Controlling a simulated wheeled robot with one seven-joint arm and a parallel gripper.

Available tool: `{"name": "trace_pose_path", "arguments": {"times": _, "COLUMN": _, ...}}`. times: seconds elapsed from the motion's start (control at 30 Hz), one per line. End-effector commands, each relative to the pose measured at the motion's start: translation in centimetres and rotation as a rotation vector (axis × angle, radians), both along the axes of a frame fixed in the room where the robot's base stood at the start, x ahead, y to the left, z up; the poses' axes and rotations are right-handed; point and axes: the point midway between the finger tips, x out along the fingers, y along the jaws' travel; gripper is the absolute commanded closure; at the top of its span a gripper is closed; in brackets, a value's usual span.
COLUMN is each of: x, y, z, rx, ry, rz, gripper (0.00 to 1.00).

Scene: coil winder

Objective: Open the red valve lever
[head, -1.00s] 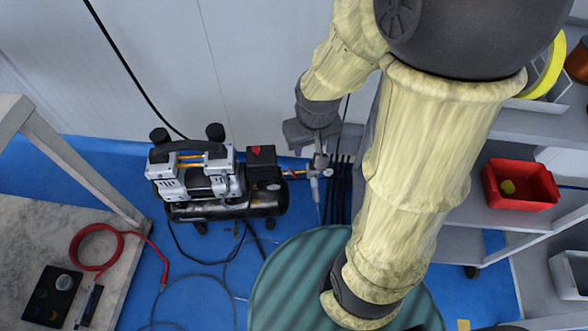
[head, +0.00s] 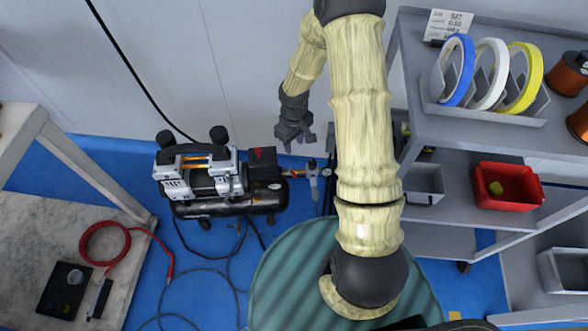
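The air compressor (head: 205,180) stands on the blue floor by the wall, with a black box (head: 263,160) with a red top mark at its right end. A short outlet line with small red and brass-coloured parts (head: 291,173) runs right from it to a grey regulator (head: 313,183). The red valve lever seems to be among these parts, too small to tell its angle. My gripper (head: 297,146) hangs just above this outlet line in the picture, apart from it. Its fingers look spread and empty.
A shelf unit (head: 430,95) with tape rolls and a red bin (head: 508,186) stands at the right. A workbench (head: 60,225) with a coiled red hose is at the left. Dark cables lie on the floor before the compressor.

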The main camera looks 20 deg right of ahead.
Motion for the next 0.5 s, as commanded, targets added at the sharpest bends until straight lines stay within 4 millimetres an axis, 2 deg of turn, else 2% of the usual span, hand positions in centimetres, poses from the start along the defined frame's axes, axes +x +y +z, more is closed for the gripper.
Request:
{"name": "trace_pose_path", "arguments": {"times": 0.27, "x": -0.1, "y": 0.0, "z": -0.5, "rx": 0.000, "ry": 0.001, "rz": -0.001, "gripper": 0.64}}
{"name": "trace_pose_path", "arguments": {"times": 0.5, "x": -0.1, "y": 0.0, "z": -3.7, "rx": -0.001, "ry": 0.003, "rz": -0.001, "gripper": 0.64}}
